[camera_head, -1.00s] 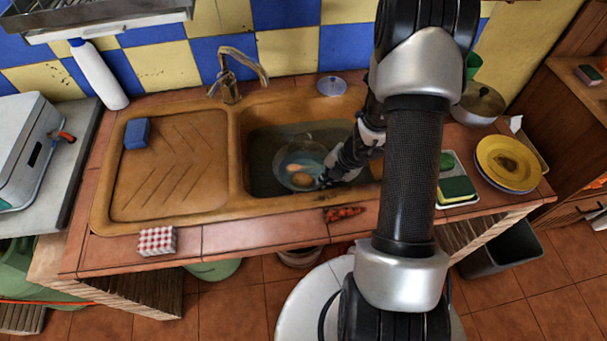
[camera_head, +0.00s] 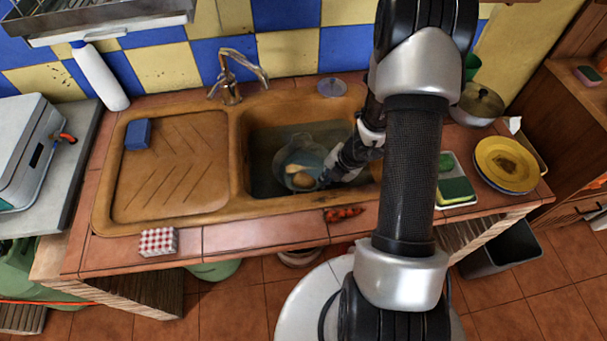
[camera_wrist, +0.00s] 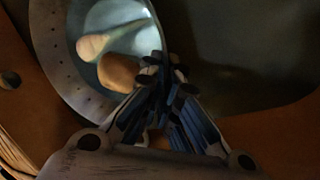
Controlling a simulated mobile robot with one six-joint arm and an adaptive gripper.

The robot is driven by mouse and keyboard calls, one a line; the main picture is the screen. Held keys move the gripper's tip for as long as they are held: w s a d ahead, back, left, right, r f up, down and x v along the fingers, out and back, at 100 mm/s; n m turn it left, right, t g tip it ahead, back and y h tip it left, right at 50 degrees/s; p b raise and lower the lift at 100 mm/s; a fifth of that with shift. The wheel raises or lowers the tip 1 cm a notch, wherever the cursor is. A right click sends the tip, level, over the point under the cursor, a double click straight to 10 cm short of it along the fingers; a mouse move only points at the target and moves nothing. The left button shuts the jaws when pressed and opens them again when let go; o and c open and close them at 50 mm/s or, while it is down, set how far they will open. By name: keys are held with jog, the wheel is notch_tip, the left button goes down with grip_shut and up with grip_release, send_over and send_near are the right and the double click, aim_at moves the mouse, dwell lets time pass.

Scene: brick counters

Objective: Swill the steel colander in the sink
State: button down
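The steel colander (camera_head: 296,154) is in the dark sink basin (camera_head: 262,182), tilted, with its perforated wall (camera_wrist: 62,62) and bright inside showing in the wrist view. Several pale and brownish rounded items (camera_head: 299,178) lie in it; one is long and pale (camera_wrist: 112,38), another is round and brown (camera_wrist: 118,72). My gripper (camera_head: 327,174) reaches into the basin at the colander's right side. In the wrist view my gripper's fingers (camera_wrist: 163,72) are closed together at the colander's rim. The exact pinch is partly hidden by the fingers.
The tap (camera_head: 233,75) stands behind the basin. A blue sponge (camera_head: 137,133) lies on the drainboard (camera_head: 180,165) at left. A drain plug (camera_head: 332,87) lies behind the basin. Red chillies (camera_head: 343,214) lie at the front edge. Yellow plates (camera_head: 507,163) and a sponge tray (camera_head: 455,190) are at right.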

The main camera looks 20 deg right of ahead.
jog(key=shift+r+p, duration=4.15)
jog(key=shift+r, duration=0.1)
jog(key=shift+r, duration=0.1)
notch_tip(320, 180, up, 10)
jog(key=p, duration=1)
